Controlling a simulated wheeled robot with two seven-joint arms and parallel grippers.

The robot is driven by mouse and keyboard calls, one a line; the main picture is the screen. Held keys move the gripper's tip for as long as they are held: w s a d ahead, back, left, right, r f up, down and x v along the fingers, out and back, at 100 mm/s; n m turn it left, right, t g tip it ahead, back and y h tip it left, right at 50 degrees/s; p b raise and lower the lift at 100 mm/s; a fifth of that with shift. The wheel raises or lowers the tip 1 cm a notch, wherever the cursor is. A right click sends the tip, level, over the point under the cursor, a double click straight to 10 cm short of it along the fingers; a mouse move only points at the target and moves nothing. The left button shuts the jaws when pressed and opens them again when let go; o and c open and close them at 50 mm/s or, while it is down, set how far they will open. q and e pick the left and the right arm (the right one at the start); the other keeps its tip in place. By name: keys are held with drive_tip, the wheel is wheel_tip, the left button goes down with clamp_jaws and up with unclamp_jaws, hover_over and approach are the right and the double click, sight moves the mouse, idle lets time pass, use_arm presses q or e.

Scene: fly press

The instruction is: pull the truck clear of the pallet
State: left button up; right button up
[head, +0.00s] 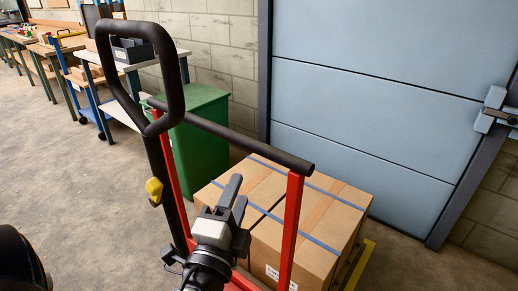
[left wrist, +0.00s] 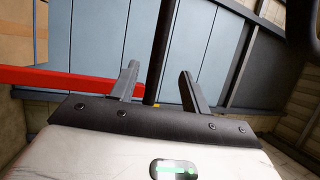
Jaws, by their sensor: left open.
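The truck has a black loop handle (head: 143,75) at the left and a red frame (head: 291,225) with a black crossbar (head: 235,135) on top. Large cardboard boxes (head: 315,215) with blue straps stand behind the frame; what shows of the pallet beneath is mostly hidden. My left gripper (head: 233,200) is open and empty, in front of the boxes and below the crossbar in the picture. In the left wrist view a dark bar (left wrist: 157,50) shows between its two fingers (left wrist: 160,86), and a red bar (left wrist: 65,79) lies behind the left finger. I see no contact. My right gripper is out of view.
A green bin (head: 205,125) stands behind the truck, against a block wall. A large blue-grey door (head: 390,85) is behind the boxes. A blue cart (head: 80,80) and workbenches (head: 35,50) line the far left. Bare concrete floor (head: 65,190) is free at left. A yellow edge (head: 362,262) shows beside the boxes.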

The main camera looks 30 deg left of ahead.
use_arm(q)
drive_tip(key=p, duration=0.4)
approach(259, 142)
drive_tip(key=x, duration=0.3)
drive_tip(key=f+x, duration=0.1)
drive_tip(key=shift+w+a+r, duration=0.15)
drive_tip(key=shift+w+a, duration=0.15)
drive_tip(key=p+x, duration=0.1)
drive_tip(key=x, duration=0.5)
drive_tip(key=shift+f, duration=0.2)
drive_tip(key=shift+w+a, duration=0.25)
drive_tip(key=shift+w, duration=0.25)
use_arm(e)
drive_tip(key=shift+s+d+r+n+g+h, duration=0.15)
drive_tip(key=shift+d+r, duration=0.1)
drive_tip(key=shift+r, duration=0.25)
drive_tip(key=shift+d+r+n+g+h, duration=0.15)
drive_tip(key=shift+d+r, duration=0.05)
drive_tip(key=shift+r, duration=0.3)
use_arm(q)
clamp_jaws()
